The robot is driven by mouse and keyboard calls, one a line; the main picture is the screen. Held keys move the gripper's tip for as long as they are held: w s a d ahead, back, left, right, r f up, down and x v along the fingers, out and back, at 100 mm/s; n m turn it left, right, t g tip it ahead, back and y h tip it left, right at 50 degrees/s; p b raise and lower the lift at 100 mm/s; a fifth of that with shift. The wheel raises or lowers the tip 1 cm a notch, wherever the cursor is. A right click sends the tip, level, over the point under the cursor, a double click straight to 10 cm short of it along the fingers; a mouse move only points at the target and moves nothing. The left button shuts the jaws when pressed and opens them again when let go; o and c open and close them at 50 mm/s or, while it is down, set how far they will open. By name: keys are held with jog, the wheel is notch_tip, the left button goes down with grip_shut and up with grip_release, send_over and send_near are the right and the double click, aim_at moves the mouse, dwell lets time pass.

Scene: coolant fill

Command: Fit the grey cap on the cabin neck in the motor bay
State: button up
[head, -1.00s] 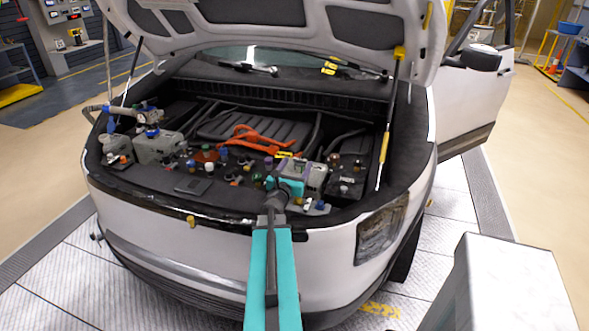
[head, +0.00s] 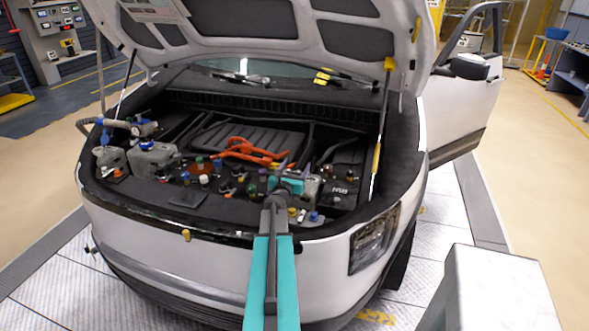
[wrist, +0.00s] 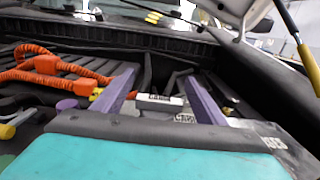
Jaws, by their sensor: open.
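My gripper (head: 287,172) is over the front right of the open motor bay (head: 188,198), above a grey tank there. In the wrist view my gripper (wrist: 160,82) has its two purple fingers spread apart, with no cap visible between them. Beyond and between the fingers is a pale grey block with a CABIN label (wrist: 160,98), and a second label reading CABIN shows just below it. The cabin neck itself is not clear, partly hidden by my gripper. I cannot pick out the grey cap with certainty among the small coloured caps in the bay.
Orange cables (head: 250,150) run across the middle of the bay. A grey tank with a blue cap (head: 150,155) stands at left. The raised hood (head: 260,40) and its prop strut (head: 381,120) bound the space above and right. A pale cap (head: 204,180) is among several caps.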

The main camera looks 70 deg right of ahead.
jog(key=shift+d, duration=0.3)
jog(key=c, duration=1)
jog(key=shift+f+b, duration=0.15)
jog(key=shift+b, duration=0.25)
dwell(1.1)
jog(key=shift+s+m+g+p, duration=0.1)
jog(key=shift+m+g+p, duration=0.45)
jog(key=shift+p, duration=0.7)
jog(key=shift+s+m+g+p, duration=0.2)
jog(key=shift+m+g+p, duration=0.25)
jog(key=shift+g+p, duration=0.4)
jog(key=shift+s+m+g+p, duration=0.15)
jog(key=shift+m+g+p, duration=0.25)
jog(key=shift+g+p, duration=0.45)
jog(key=shift+s+a+m+g+y+p, duration=0.1)
jog(key=shift+s+m+g+y+p, duration=0.1)
jog(key=shift+m+g+y+p, duration=0.6)
dwell(0.5)
